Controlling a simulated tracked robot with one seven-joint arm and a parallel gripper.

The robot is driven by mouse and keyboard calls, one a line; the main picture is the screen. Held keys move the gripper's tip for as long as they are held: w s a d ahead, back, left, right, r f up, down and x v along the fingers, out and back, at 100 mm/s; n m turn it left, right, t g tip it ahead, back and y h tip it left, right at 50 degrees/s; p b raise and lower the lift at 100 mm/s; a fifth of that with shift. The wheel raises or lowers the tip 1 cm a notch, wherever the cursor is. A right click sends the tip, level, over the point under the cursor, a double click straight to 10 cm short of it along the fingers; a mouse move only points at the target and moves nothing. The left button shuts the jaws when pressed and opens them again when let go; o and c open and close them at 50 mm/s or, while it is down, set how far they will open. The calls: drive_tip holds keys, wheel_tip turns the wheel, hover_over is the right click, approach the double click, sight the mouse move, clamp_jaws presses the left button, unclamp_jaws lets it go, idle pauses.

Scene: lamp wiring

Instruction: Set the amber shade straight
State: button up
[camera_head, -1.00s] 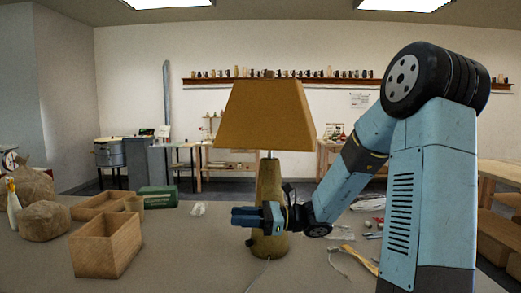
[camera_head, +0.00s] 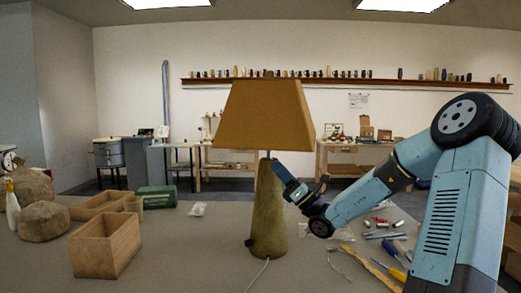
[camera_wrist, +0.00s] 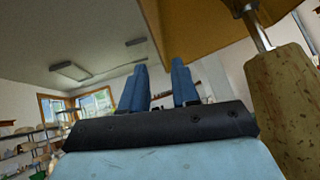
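The amber shade (camera_head: 264,117) sits on top of the lamp's tapered base (camera_head: 267,212), which stands upright on the table. The shade's lower edge looks close to level in the head view. A thin metal stem joins shade and base. My gripper (camera_head: 277,166) is at the right of the base's top, just below the shade, pointing up and left. In the wrist view its two blue fingers (camera_wrist: 158,86) are apart with nothing between them. The shade's underside (camera_wrist: 205,22) and the base (camera_wrist: 285,110) show there at the upper right.
Open wooden boxes (camera_head: 104,246), a green box (camera_head: 157,197) and sacks (camera_head: 43,221) are at the left. Loose tools (camera_head: 385,235) lie at the right, near my arm. A cord (camera_head: 258,275) runs from the base toward the front. The table left of the lamp is partly clear.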

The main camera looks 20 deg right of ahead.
sight(260, 148)
drive_tip(key=x, duration=0.9)
drive_tip(key=shift+w+a+r, duration=0.1)
drive_tip(key=shift+a+r, duration=0.05)
drive_tip(key=shift+a, duration=0.05)
clamp_jaws()
idle(1.2)
